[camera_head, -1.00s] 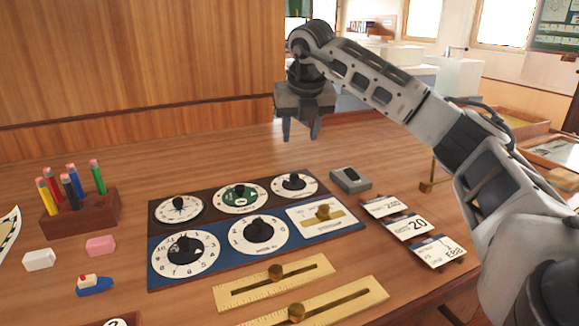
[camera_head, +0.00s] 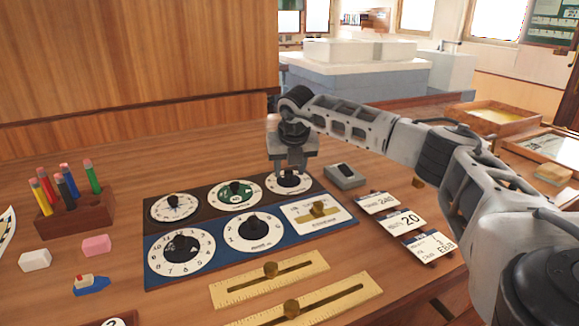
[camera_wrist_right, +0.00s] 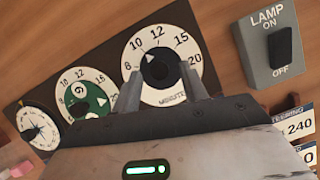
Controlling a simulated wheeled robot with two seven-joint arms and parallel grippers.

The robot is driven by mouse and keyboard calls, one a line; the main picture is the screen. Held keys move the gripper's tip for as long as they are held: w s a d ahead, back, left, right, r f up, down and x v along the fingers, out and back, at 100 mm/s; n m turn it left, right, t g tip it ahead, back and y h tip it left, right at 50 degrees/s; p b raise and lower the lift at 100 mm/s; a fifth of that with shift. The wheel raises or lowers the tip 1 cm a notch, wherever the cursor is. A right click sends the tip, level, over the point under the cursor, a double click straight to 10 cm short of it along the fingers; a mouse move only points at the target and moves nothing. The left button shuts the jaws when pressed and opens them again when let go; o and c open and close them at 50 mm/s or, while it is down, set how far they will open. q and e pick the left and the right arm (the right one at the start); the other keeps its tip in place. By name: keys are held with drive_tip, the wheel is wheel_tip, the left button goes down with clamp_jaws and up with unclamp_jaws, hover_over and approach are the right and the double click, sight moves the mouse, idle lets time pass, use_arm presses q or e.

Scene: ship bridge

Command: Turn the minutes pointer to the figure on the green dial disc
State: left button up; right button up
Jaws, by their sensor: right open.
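The minutes dial (camera_wrist_right: 177,46) is white, with figures 8, 10, 12, 15 and 20; its lower label is blurred. Its black pointer knob (camera_wrist_right: 158,70) has a white mark between 10 and 12, nearer 10. In the head view this dial (camera_head: 270,186) is at the board's top right, partly hidden by my right gripper (camera_head: 289,169). The right gripper is open; in the wrist view its fingers (camera_wrist_right: 162,80) stand either side of the knob, apart from it. My left gripper is not in view.
A grey lamp switch box (camera_head: 345,176) stands right of the board. Dials on the blue panel (camera_head: 204,280), brass slider rules (camera_head: 268,282), cards (camera_head: 403,222) and a pen block (camera_head: 75,218) surround it. Bare wood lies behind the board.

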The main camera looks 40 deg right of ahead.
clamp_jaws()
drive_tip(key=shift+n, duration=0.4)
drive_tip(key=n, duration=0.1)
drive_tip(key=n+y, duration=0.1)
drive_tip(key=n+p, duration=0.1)
drive_tip(key=shift+d+r+n+t+y, duration=0.15)
drive_tip(key=shift+d+n+t+y, duration=0.15)
drive_tip(key=shift+n+t, duration=0.1)
drive_tip(key=n+y+p, duration=0.1)
drive_tip(key=n, duration=0.2)
drive_tip(key=shift+d+n, duration=0.15)
drive_tip(key=shift+n, duration=0.15)
drive_tip(key=n+y+p, duration=0.1)
drive_tip(key=n, duration=0.1)
drive_tip(key=shift+d+n, duration=0.1)
drive_tip(key=shift+n, duration=0.2)
drive_tip(key=n, duration=0.1)
drive_tip(key=n+g+y, duration=0.1)
drive_tip(key=n, duration=0.1)
drive_tip(key=shift+w+d+n+y, duration=0.15)
drive_tip(key=shift+w+n+y, duration=0.05)
drive_tip(key=shift+n+y, duration=0.1)
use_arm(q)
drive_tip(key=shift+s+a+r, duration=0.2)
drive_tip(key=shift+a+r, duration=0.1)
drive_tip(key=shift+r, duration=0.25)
use_arm(e)
drive_tip(key=shift+n, duration=0.6)
drive_tip(key=shift+g, duration=0.3)
